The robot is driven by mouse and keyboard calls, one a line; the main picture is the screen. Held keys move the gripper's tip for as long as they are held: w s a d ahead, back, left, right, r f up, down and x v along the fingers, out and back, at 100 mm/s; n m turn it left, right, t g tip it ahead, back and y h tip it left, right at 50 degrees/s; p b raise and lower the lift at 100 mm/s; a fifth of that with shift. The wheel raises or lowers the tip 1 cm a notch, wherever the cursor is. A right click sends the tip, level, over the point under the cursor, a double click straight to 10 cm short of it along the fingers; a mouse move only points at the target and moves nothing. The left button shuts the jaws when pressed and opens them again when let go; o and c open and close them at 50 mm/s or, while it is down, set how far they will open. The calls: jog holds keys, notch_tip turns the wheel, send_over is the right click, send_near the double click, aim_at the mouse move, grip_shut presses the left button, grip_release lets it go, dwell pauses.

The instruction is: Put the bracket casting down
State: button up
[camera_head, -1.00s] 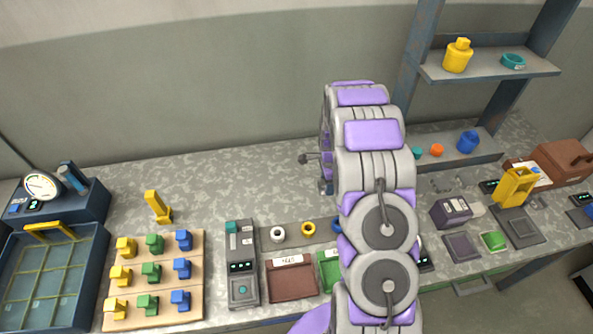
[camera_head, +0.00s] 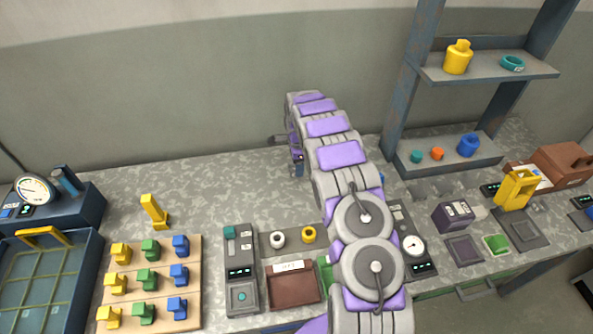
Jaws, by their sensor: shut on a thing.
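My gripper (camera_head: 286,150) is partly in view at the far end of my purple and grey arm, above the back of the bench. Its dark finger parts show at the arm's left side. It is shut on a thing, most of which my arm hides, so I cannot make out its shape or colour. A yellow angled piece (camera_head: 153,212) stands on the bench to the left, well apart from my gripper.
A wooden board (camera_head: 188,249) holds several yellow, green and blue pieces. A blue tray (camera_head: 88,275) is at far left. A grey device (camera_head: 240,270) and brown tray (camera_head: 293,287) are near the front. Shelves (camera_head: 490,68) stand right. The bench's back left is clear.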

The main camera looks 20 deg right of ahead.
jog(key=shift+w, duration=0.45)
notch_tip(320, 180, down, 4)
jog(key=shift+d+r+b, duration=0.15)
jog(key=shift+b, duration=0.45)
jog(key=shift+r, duration=0.1)
jog(key=o, duration=1.1)
